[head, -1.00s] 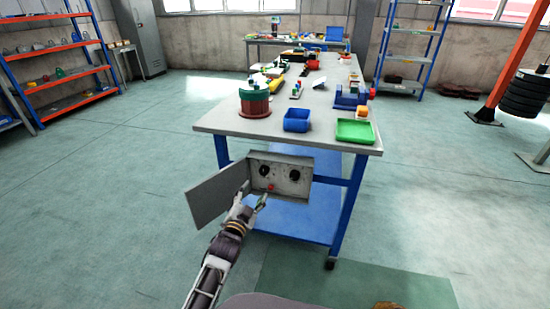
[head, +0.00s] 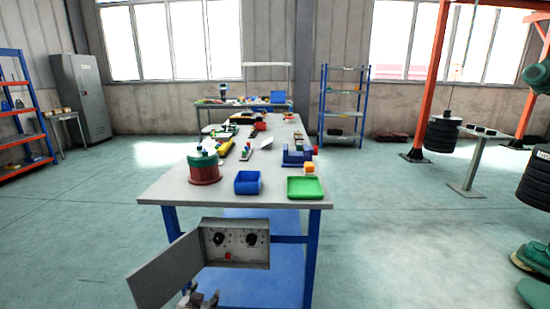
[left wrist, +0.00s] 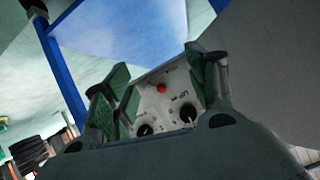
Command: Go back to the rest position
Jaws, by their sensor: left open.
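My left gripper (head: 198,299) is at the bottom edge of the head view, partly cut off, just below the open grey control box (head: 236,243). The box has two black knobs and a red button (head: 228,256) on its face, and its door (head: 165,272) hangs open to the left. In the left wrist view the gripper (left wrist: 165,95) is open with nothing between its green-padded fingers. The panel with the red button (left wrist: 161,88) shows beyond and between the fingers, apart from them. My right gripper is not in view.
The box is at the near end of a long workbench (head: 170,190) with blue legs. On the bench are a green and red drum (head: 204,168), a blue bin (head: 248,182) and a green tray (head: 305,188). The floor on both sides is mostly clear. Black weights (head: 440,135) hang at the right.

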